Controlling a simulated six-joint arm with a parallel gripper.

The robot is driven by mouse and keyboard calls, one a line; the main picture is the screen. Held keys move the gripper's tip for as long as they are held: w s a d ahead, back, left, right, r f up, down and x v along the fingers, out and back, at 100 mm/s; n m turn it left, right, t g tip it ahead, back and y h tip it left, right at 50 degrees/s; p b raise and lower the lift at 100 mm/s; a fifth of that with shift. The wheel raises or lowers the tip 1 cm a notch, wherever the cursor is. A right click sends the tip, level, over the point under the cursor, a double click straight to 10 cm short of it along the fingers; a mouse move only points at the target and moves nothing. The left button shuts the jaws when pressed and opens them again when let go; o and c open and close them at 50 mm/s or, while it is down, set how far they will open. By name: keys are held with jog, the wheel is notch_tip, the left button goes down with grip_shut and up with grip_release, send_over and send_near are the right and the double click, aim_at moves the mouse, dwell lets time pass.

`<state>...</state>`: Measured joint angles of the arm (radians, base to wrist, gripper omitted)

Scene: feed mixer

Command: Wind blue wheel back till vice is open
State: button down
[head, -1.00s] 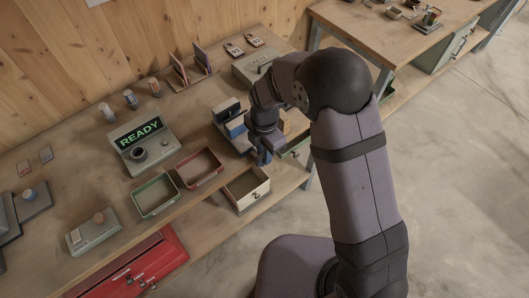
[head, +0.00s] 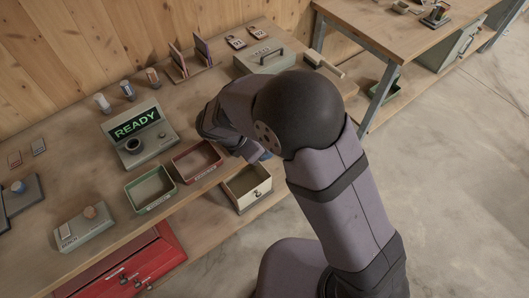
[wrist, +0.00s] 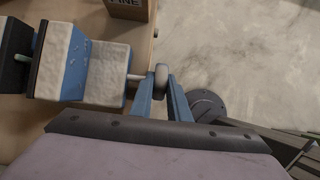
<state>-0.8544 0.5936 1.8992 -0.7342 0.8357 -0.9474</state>
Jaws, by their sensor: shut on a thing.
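The vice (wrist: 108,72) shows in the wrist view at the left, with blue parts and rough whitish blocks. In the head view my arm hides the vice and wheel; only a bit of blue shows below my wrist. How far the jaws stand apart is unclear.
A READY display (head: 137,128) stands left of my wrist. A green tray (head: 150,190), a red tray (head: 198,162) and an open drawer (head: 247,187) lie near the bench front. A grey case (head: 265,57) is behind. A box (wrist: 130,8) marked "PINE" is close to the vice.

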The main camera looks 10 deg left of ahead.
jog(key=t+h+b, duration=0.2)
jog(key=a+f+t+h+b, duration=0.1)
jog(key=b, duration=0.1)
jog(key=shift+s+f, duration=0.1)
jog(key=shift+s, duration=0.25)
jog(key=shift+s+f+t+h+b, duration=0.1)
jog(key=shift+s+t+h+b, duration=0.05)
jog(key=shift+t+h+b, duration=1.1)
jog(key=c, duration=1.7)
grip_release()
jog(key=shift+b+v, duration=0.85)
jog(key=shift+v, duration=2.85)
jog(key=shift+f, duration=0.1)
